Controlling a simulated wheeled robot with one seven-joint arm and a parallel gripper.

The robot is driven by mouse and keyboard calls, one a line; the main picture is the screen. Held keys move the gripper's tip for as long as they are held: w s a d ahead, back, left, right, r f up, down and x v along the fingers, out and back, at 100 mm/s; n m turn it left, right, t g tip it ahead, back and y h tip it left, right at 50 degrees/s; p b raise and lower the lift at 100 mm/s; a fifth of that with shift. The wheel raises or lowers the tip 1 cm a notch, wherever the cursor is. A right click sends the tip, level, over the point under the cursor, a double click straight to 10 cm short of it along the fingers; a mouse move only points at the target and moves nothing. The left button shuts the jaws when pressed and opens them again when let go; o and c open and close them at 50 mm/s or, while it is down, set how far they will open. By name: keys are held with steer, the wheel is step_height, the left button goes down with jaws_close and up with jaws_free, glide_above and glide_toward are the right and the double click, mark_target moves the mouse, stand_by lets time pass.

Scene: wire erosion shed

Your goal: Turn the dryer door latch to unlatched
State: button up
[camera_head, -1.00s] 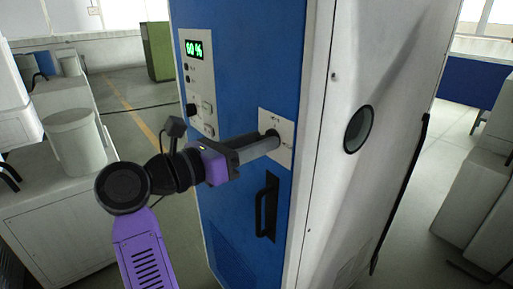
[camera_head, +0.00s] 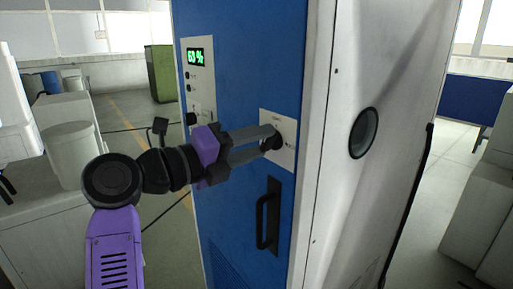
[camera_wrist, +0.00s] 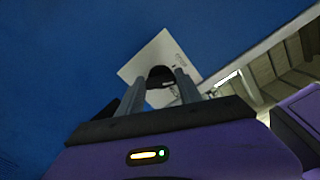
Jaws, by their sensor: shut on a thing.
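The dryer is a tall cabinet with a blue door (camera_head: 245,80) and a white side. The door latch (camera_head: 271,142) is a dark knob on a white plate (camera_head: 288,155) above the door handle. My gripper (camera_head: 268,142) reaches it from the left, with its two grey fingers shut on the latch. In the wrist view the dark latch (camera_wrist: 161,76) sits between the fingertips, with the white plate (camera_wrist: 148,62) behind it. The wrist is rolled, so the plate looks tilted there. The fingers hide part of the latch, and I cannot read its position.
A black door handle (camera_head: 267,213) stands out below the latch plate. A control panel (camera_head: 200,85) with a green display is at the upper left of the door. A white cylinder (camera_head: 72,152) stands on a cabinet at the left. Open floor lies beyond the dryer.

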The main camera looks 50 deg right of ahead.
steer(key=n, duration=0.5)
steer(key=shift+w+f, duration=0.1)
steer(key=shift+n, duration=0.3)
stand_by(0.4)
steer(key=o, duration=1.4)
steer(key=b+v, duration=0.1)
steer(key=v, duration=0.6)
steer(key=shift+w+a, duration=0.1)
steer(key=shift+a, duration=0.3)
